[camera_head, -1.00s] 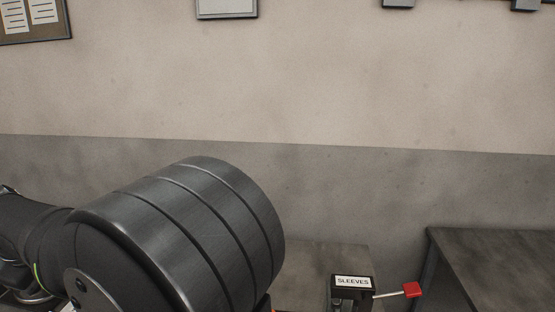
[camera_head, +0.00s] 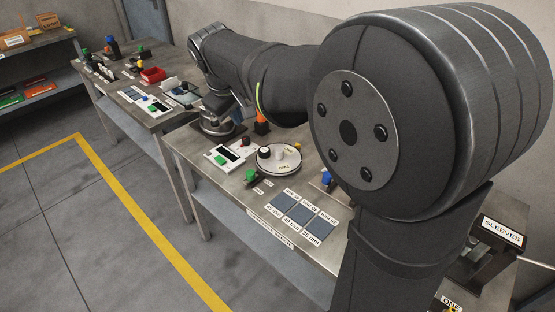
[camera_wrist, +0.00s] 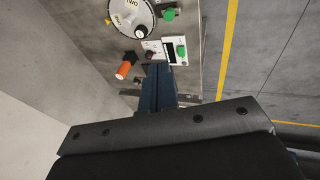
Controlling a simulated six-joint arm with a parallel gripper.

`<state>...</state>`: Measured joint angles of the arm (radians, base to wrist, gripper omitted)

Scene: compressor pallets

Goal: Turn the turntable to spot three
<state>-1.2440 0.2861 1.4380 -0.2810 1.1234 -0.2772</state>
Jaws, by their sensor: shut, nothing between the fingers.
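The turntable (camera_head: 291,163) is a pale round disc on the near bench. In the wrist view the turntable (camera_wrist: 128,15) is cut off by the top edge. The word TWO and another partly readable label show on it, with the knob (camera_wrist: 140,31) at its lower rim. My gripper (camera_wrist: 158,68) is shut and empty, below and apart from the disc in that picture.
A display panel with a green button (camera_head: 228,155) sits left of the turntable. An orange cylinder (camera_wrist: 123,70) is left of my gripper in the wrist view. A green-topped part (camera_head: 252,175) and labelled dark pads (camera_head: 299,214) lie in front. A SLEEVES box (camera_head: 503,232) is right.

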